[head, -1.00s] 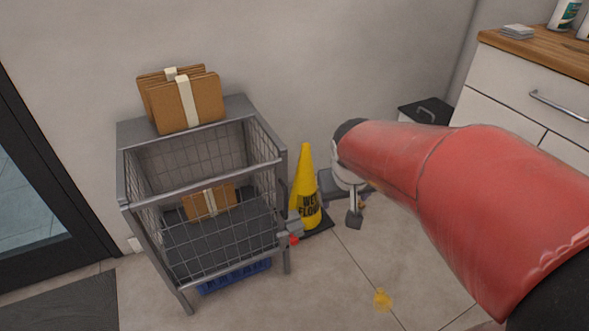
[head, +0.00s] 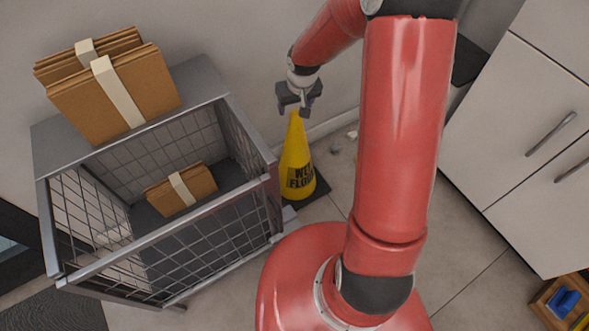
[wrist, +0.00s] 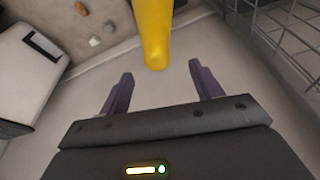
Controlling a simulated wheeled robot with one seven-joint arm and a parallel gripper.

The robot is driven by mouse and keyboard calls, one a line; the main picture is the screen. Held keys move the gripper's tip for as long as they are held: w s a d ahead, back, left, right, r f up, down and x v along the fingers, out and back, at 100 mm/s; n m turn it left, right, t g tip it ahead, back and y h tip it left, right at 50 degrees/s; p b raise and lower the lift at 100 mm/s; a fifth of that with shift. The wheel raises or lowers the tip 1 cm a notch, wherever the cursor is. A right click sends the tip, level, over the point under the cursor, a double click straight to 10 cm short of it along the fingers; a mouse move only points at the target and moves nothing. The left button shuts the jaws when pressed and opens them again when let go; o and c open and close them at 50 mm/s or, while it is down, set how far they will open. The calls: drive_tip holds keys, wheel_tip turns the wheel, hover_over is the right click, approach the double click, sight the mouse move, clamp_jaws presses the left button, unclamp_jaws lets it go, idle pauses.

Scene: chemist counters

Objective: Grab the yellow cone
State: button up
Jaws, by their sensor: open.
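The yellow cone (head: 297,168) stands upright on its dark base on the floor, with "wet floor" lettering on its side. It is beside the wire cart, against the wall. My gripper (head: 298,108) is open at the cone's top in the head view, pointing down. In the wrist view, the cone's yellow upper part (wrist: 154,35) lies ahead of the two spread fingers (wrist: 161,82), roughly in line with the gap between them. Nothing is held. Whether the tip is level with the fingers cannot be told.
A grey wire cart (head: 180,235) stands left of the cone, holding a bundle of cardboard (head: 180,190) with another (head: 115,90) on top. White cabinets (head: 530,130) stand at right. A wooden crate (head: 550,300) is at lower right. Small bits (wrist: 95,41) lie on the floor.

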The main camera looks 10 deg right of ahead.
sight(297, 114)
drive_tip(key=x, duration=0.4)
drive_tip(key=shift+s+d+f, duration=0.15)
drive_tip(key=shift+s+f, duration=0.15)
drive_tip(key=shift+f, duration=0.25)
drive_tip(key=shift+w+f, duration=0.2)
drive_tip(key=shift+f, duration=0.25)
clamp_jaws()
drive_tip(key=shift+r, duration=0.1)
